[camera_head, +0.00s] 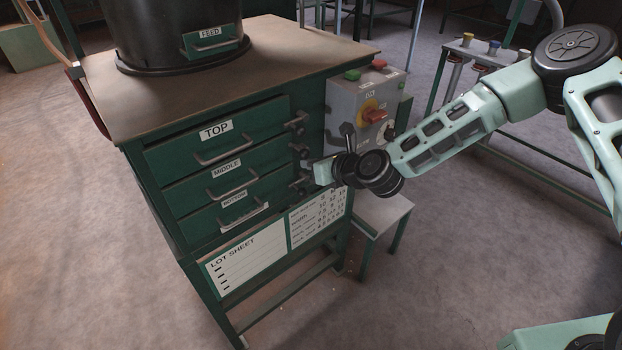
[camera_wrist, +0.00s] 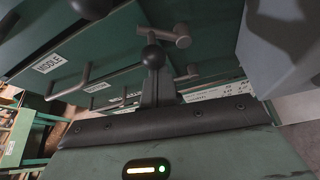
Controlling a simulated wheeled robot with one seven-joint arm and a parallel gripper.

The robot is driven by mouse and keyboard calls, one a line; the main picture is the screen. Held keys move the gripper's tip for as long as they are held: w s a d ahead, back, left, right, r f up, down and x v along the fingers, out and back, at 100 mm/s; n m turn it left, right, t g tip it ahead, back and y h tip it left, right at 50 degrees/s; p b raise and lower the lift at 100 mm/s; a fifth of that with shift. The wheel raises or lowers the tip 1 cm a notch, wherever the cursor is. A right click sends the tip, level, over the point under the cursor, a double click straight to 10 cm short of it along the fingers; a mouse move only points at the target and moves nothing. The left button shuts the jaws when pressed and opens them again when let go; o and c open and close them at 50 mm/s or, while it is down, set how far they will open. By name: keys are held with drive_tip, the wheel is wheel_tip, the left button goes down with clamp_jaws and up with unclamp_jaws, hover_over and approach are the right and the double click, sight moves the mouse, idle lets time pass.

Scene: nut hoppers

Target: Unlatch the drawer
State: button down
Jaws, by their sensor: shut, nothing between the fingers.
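The green cabinet has three drawers labelled TOP (camera_head: 215,130), MIDDLE (camera_head: 226,168) and BOTTOM (camera_head: 233,198). All look closed. Dark latches with knobs sit at their right ends: the top latch (camera_head: 296,122), the middle latch (camera_head: 300,151) and the bottom latch (camera_head: 301,186). My gripper (camera_head: 312,177) is just in front of the middle and bottom latches and partly hides them. In the wrist view, my shut fingers (camera_wrist: 158,88) point at a dark round knob (camera_wrist: 153,56) with a grey latch bar (camera_wrist: 170,34) beside it. Whether they touch is unclear. The MIDDLE label (camera_wrist: 51,63) is at left.
A control box (camera_head: 362,105) with a red-orange switch stands right of the latches, close to my arm. A dark feed hopper (camera_head: 180,40) stands on the cabinet top. A small stool (camera_head: 385,215) is below my arm. Open floor lies in front.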

drive_tip(key=shift+w+d+r+m+g+y+b, duration=0.3)
drive_tip(key=shift+m+y+b, duration=0.35)
drive_tip(key=shift+m, duration=0.4)
drive_tip(key=shift+w+d+r+m+g+y+b, duration=0.15)
drive_tip(key=shift+d+r+m+g+y+b, duration=0.25)
drive_tip(key=shift+m+y, duration=0.55)
drive_tip(key=shift+w+d+r+m+g+y+b, duration=0.1)
drive_tip(key=shift+w+d+r+m+y+b, duration=0.15)
drive_tip(key=shift+m+y+b, duration=0.7)
drive_tip(key=shift+r+m+h+p, duration=0.1)
drive_tip(key=shift+m+h+p, duration=0.2)
drive_tip(key=shift+m+h, duration=0.05)
drive_tip(key=shift+s+a, duration=0.1)
